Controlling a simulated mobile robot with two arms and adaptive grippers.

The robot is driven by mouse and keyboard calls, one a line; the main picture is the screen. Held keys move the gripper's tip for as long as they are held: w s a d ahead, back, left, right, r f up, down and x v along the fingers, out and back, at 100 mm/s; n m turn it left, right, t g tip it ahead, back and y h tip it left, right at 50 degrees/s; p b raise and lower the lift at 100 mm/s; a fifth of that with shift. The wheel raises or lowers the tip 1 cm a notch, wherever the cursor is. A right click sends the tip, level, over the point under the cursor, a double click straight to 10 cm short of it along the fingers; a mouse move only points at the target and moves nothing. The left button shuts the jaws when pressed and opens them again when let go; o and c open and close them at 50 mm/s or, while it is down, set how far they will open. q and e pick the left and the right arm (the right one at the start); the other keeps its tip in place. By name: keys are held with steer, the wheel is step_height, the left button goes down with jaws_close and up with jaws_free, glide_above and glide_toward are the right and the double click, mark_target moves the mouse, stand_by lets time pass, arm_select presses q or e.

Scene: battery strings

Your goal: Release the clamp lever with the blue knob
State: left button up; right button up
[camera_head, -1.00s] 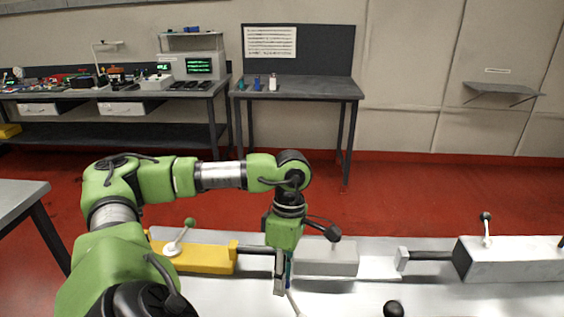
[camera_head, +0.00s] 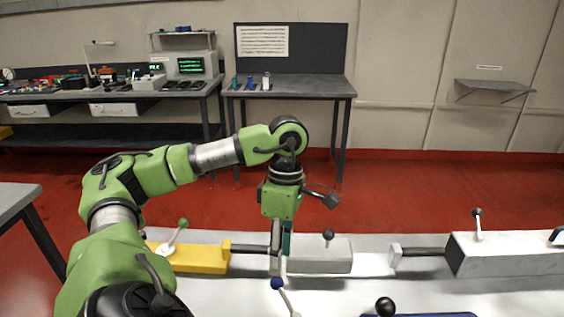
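The lever with the blue knob (camera_head: 277,283) stands at the bottom centre, its thin pale rod leaning up and left. The foot of the lever and its clamp are cut off by the lower picture edge. My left gripper (camera_head: 280,266) points down just above and behind the blue knob. Its fingers show nearly edge-on, so whether they are open or shut is unclear. The knob shows below the fingertips; I cannot tell whether they touch it. My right gripper is not in view.
On the white bench (camera_head: 350,295), a yellow block (camera_head: 200,260) carries a green-knobbed lever (camera_head: 178,234). A pale block (camera_head: 322,255) with a black knob (camera_head: 328,235) stands right of my gripper. Another pale block (camera_head: 510,257) stands farther right. A black knob (camera_head: 385,306) is near the bottom edge.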

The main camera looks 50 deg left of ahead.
arm_select(q)
steer(key=shift+w+a+r, duration=0.1)
steer(key=shift+w+r, duration=0.05)
steer(key=shift+r, duration=0.8)
steer(key=shift+w+a+r, duration=0.1)
steer(key=shift+w+r, duration=0.05)
steer(key=shift+r, duration=0.8)
steer(key=shift+w+a+r, duration=0.1)
steer(key=shift+w+r, duration=0.05)
steer(key=shift+r, duration=0.8)
